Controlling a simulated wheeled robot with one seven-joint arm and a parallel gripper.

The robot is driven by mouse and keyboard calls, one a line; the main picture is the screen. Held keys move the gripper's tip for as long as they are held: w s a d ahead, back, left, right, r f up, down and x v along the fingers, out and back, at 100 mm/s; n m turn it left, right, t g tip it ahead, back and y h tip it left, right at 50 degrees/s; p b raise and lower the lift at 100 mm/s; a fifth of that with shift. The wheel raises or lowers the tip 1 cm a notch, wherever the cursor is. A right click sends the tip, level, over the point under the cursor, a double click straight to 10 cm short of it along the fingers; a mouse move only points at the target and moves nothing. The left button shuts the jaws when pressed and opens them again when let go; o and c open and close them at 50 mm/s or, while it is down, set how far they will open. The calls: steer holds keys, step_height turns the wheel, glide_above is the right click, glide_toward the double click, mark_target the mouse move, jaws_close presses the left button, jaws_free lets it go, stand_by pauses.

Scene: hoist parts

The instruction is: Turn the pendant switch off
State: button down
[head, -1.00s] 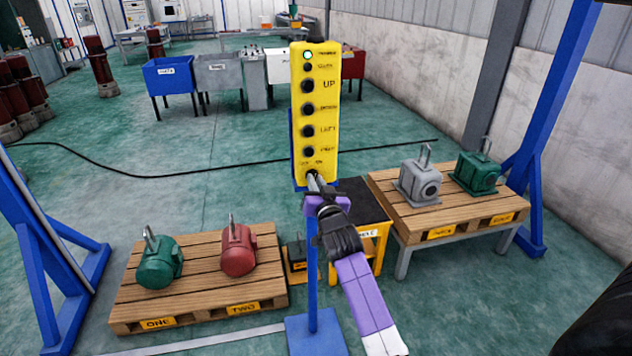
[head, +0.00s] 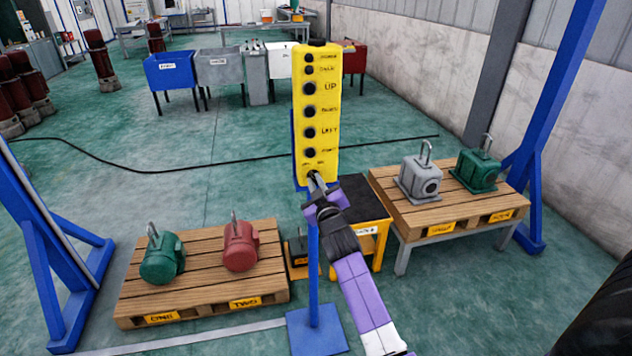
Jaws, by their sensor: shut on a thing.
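The yellow pendant (head: 318,115) stands upright on a blue post in the middle of the head view. Several dark buttons run down its face, with labels such as UP beside them. The lamp at its top (head: 309,58) is dark. The switch (head: 312,175) is at the pendant's bottom end, mostly hidden by my gripper. My gripper (head: 316,184) is at that bottom end, its jaws shut on the switch. The exact angle of the switch cannot be made out.
A pallet (head: 200,280) with a green and a red motor lies at the left. A raised pallet (head: 440,205) with grey and green units stands at the right. A yellow stand (head: 372,240) is close behind my arm. Blue frame legs stand at both sides.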

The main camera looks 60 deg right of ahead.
stand_by(0.5)
steer(key=c, duration=1.5)
jaws_free()
steer(key=shift+o, duration=0.2)
steer(key=b+v, duration=0.2)
steer(key=v, duration=0.6)
steer(key=shift+w, duration=0.1)
